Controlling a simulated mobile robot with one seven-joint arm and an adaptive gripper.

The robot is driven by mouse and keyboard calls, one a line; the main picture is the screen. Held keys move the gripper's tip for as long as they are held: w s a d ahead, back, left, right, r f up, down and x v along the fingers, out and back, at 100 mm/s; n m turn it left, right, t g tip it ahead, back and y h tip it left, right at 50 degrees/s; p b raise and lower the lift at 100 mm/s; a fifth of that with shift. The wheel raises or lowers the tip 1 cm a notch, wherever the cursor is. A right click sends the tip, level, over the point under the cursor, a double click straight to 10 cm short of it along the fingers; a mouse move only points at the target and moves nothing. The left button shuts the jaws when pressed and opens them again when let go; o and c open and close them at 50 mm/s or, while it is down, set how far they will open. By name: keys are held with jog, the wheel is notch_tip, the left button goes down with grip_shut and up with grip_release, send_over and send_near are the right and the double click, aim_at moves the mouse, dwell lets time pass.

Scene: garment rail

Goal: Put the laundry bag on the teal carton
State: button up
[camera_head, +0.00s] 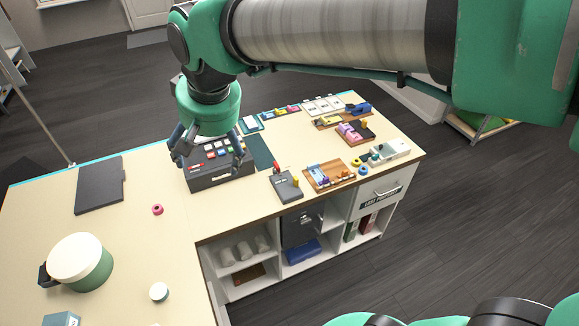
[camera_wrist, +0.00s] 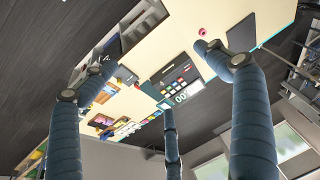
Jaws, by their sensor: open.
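My gripper (camera_head: 212,150) has dark fingers and hangs over the grey cash register on the counter. In the wrist view my gripper (camera_wrist: 155,65) has its fingers spread wide, with nothing between them. I cannot make out a laundry bag for certain in either view. A small teal-blue box (camera_head: 62,319), possibly the teal carton, stands at the bottom left, cut off by the picture edge. My gripper is well away from it, up and to the right.
The cash register (camera_head: 218,179) is below my gripper; it also shows in the wrist view (camera_wrist: 180,80). A green drum with a cream top (camera_head: 80,262), a dark folder (camera_head: 100,185) and a pink ring (camera_head: 157,210) lie left. Small trays crowd the right counter. Pale bundles (camera_head: 244,249) fill a shelf below.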

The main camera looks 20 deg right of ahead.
jog(key=s+d+f+t, duration=0.1)
jog(key=s+d+f, duration=0.1)
jog(key=s+d, duration=0.5)
jog(key=s+d+f+m+h, duration=0.1)
jog(key=s+d, duration=0.7)
jog(key=s, duration=0.1)
jog(key=shift+s+f+t, duration=0.2)
jog(key=shift+f+t, duration=0.2)
jog(key=shift+f, duration=0.1)
notch_tip(320, 180, down, 18)
jog(key=b, duration=1.8)
jog(key=shift+f+b, duration=0.25)
jog(key=shift+b, duration=0.1)
